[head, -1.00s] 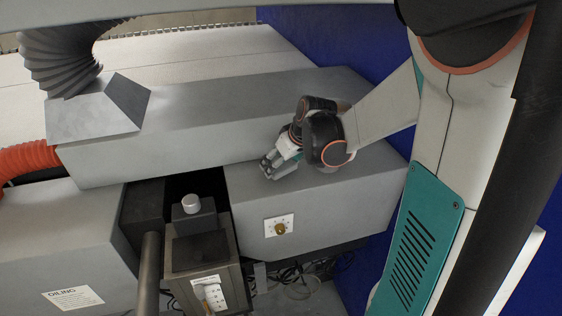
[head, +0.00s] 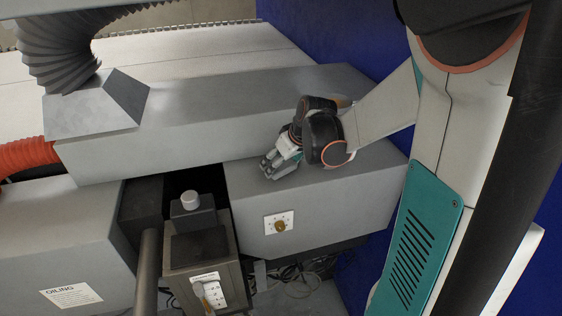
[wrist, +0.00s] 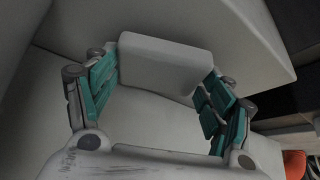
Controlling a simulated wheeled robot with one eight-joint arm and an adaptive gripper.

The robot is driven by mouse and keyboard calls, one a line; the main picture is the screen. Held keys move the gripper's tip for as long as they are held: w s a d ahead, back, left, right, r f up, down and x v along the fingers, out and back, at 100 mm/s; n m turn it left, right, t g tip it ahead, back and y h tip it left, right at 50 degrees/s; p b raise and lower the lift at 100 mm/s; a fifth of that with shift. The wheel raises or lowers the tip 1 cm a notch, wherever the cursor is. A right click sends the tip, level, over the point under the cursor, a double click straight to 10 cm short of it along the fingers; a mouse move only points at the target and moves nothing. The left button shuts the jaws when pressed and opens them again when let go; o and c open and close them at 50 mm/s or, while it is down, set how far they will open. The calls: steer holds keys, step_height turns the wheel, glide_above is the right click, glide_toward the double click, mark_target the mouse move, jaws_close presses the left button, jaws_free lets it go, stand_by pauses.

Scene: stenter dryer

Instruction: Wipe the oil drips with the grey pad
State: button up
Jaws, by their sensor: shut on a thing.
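My gripper (wrist: 158,90) is shut on the grey pad (wrist: 165,64), a flat block with rounded corners held between the teal-lined fingers in the wrist view. In the head view, my gripper (head: 277,168) is over the top of the right-hand grey machine box (head: 318,192), near its front edge. The pad is hard to make out there, and I cannot tell whether it touches the surface. I see no oil drips clearly in either view.
A long raised grey housing (head: 200,130) runs behind the box. A dark gap with a small cabinet (head: 202,255) lies to its left, and a brass knob (head: 280,226) is on its front. A blue wall (head: 320,35) stands behind on the right. Cables hang below.

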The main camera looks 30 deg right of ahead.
mark_target(277, 156)
steer(key=shift+f, duration=0.35)
steer(key=shift+w+d+r+b, duration=0.15)
steer(key=shift+w+b, duration=0.1)
steer(key=shift+w, duration=0.35)
steer(key=shift+w+d+f+b, duration=0.1)
steer(key=shift+w+d+b, duration=0.15)
steer(key=shift+w, duration=0.4)
steer(key=shift+w+d+r+b, duration=0.1)
steer(key=shift+w+b, duration=0.2)
steer(key=shift+w, duration=0.3)
steer(key=shift+s+a+r, duration=0.1)
steer(key=shift+s+a, duration=0.15)
steer(key=shift+s, duration=0.7)
steer(key=shift+s+a, duration=0.25)
steer(key=shift+s, duration=0.65)
steer(key=shift+r+p, duration=2.05)
steer(key=shift+r, duration=0.95)
